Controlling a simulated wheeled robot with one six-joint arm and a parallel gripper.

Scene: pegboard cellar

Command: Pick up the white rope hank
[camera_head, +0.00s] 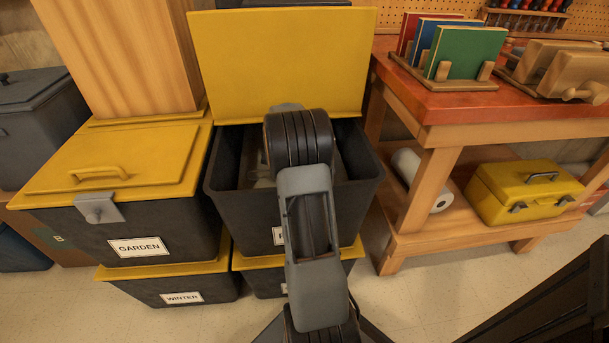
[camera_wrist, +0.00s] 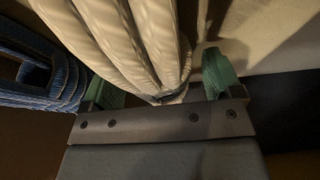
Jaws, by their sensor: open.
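The white rope hank (camera_wrist: 130,40) fills the upper middle of the wrist view, its thick strands bound by a dark band near the bottom. My gripper (camera_wrist: 162,84) is open, with one green fingertip on each side of the hank's bound end. I cannot tell whether either finger touches it. In the head view my arm reaches down into the open dark bin (camera_head: 225,200), and hides my gripper and most of the bin's inside.
A blue coiled hank (camera_wrist: 45,70) lies left of the white one, close to the left finger. The bin's yellow lid (camera_head: 280,60) stands raised behind. A closed yellow-lidded bin (camera_head: 150,150) is at the left, a red-topped workbench (camera_head: 445,100) at the right.

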